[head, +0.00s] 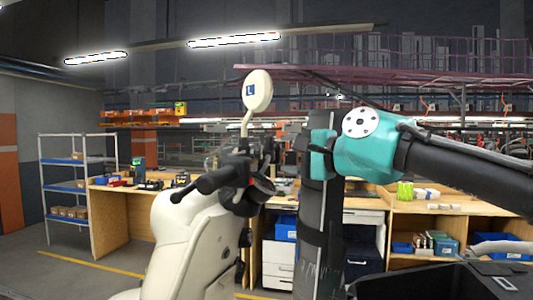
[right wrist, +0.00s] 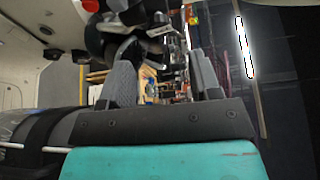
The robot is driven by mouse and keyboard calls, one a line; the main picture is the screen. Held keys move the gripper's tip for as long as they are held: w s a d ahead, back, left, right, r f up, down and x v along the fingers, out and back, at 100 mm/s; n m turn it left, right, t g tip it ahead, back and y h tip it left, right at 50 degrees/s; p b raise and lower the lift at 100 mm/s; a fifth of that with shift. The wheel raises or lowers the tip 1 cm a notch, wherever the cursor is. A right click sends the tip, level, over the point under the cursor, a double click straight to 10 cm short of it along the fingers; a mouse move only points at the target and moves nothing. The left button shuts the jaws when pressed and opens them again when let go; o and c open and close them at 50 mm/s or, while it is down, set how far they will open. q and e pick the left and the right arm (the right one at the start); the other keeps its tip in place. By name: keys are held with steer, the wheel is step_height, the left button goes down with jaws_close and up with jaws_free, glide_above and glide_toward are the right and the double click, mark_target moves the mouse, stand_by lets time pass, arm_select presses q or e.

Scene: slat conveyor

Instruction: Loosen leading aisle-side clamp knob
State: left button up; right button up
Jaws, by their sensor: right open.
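My right gripper (head: 274,150) reaches in from the right in the head view, beside the dark handlebar parts of a cream scooter. In the right wrist view its two grey fingers (right wrist: 162,80) stand apart, with no object clearly held between them. Black handlebar fittings (right wrist: 130,32) lie just beyond the left finger. In the head view the scooter's black grip (head: 218,180) points left. I cannot pick out a clamp knob with certainty; small dark parts crowd together there. My left gripper is not in view.
The cream scooter body (head: 190,240) and a round mirror marked L (head: 258,91) stand close to the gripper. Wooden workbenches (head: 120,205) with tools and blue bins (head: 286,226) are behind. A shelf rack (head: 62,185) stands at the far left.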

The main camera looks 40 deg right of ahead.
mark_target(261, 152)
steer(key=x, duration=0.7)
steer(key=c, duration=0.9)
